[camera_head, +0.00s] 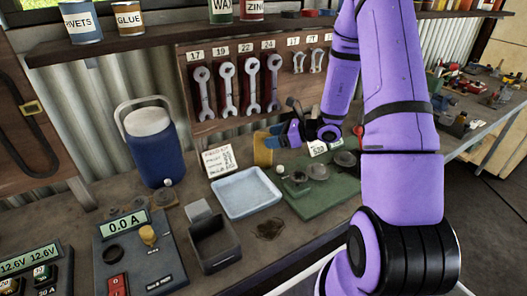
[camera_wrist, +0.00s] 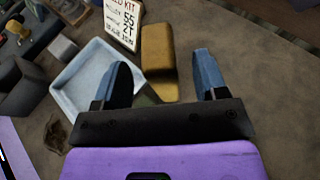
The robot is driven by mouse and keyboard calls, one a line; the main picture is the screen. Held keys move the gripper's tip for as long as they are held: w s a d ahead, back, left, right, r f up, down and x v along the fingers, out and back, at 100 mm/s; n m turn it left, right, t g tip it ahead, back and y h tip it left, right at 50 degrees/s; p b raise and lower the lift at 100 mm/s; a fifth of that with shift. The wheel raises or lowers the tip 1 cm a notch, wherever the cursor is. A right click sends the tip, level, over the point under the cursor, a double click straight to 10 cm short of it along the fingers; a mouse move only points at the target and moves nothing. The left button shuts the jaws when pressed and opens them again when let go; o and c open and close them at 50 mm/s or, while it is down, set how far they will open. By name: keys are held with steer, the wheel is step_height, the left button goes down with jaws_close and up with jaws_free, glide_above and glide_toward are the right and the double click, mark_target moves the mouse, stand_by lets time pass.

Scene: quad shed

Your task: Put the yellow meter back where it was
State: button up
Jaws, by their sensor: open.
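A yellow block-like thing, which looks like the yellow meter (camera_head: 263,149), stands on the bench behind the green board, beside the handwritten card. Its face and any markings are not readable. In the wrist view the yellow meter (camera_wrist: 157,50) lies just ahead of my gripper (camera_wrist: 163,80), its lower part between the two blue fingers. My gripper (camera_head: 283,133) is open, with nothing held, and hangs over or very near the meter in the head view. I cannot tell whether the fingers touch it.
A green board (camera_head: 322,190) with round metal parts is in front. A blue cooler (camera_head: 152,145), grey open box (camera_head: 215,240) and 0.0 A panel (camera_head: 138,262) stand further left. Wrenches hang behind.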

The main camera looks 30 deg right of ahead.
steer(key=shift+x, duration=1.9)
jaws_close()
steer(key=shift+r, duration=0.1)
